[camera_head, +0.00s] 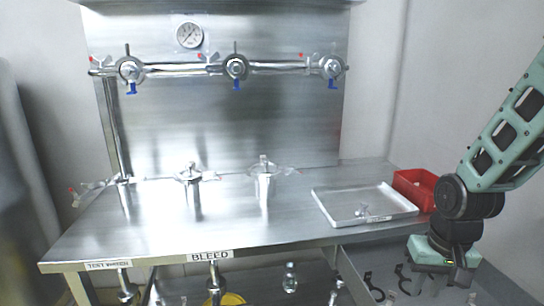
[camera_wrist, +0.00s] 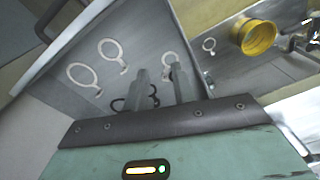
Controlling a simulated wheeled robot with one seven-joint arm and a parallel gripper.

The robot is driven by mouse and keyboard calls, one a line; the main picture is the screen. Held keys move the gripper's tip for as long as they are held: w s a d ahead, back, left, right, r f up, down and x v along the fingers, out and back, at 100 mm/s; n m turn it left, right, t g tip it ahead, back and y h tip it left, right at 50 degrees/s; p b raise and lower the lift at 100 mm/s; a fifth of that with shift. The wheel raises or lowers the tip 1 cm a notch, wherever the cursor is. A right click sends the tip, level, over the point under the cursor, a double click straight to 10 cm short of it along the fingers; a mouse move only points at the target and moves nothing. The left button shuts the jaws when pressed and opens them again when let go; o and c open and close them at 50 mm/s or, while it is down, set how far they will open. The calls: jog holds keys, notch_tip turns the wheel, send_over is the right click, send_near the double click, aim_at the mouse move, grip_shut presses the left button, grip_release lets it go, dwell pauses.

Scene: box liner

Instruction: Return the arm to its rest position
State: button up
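My arm reaches in from the right edge of the head view, bent down at the dark wrist joint. My gripper's green body hangs beside the table's right end, with its fingers not clear in that view. In the wrist view my gripper (camera_wrist: 160,80) has two grey fingers standing apart, with nothing held between them. Beyond the fingers, several ring-shaped clamps (camera_wrist: 82,74) lie on a grey metal surface (camera_wrist: 125,25).
The steel table (camera_head: 130,225) bears a metal tray (camera_head: 335,215) and a red bin (camera_head: 402,180), close to my wrist. Dark clamps (camera_head: 405,278) lie on a lower surface below my gripper. A yellow round container (camera_wrist: 257,36) shows in the wrist view. Valves (camera_head: 235,68) line the back panel.

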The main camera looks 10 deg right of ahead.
jog(key=a+r+n+t, duration=0.2)
jog(key=a+r+n, duration=0.1)
jog(key=r, duration=0.2)
jog(key=s+a+r+n+g+p, duration=0.1)
jog(key=s+a+n, duration=0.3)
jog(key=a, duration=0.5)
jog(key=s+a+r+n+g+p, duration=0.1)
jog(key=s+a+r+n, duration=0.2)
jog(key=s+a, duration=0.6)
jog(key=shift+s+a+r+n+g+p, duration=0.25)
jog(key=shift+r+n+g+p, duration=0.1)
jog(key=shift+r+n+g, duration=0.1)
jog(key=shift+w, duration=0.1)
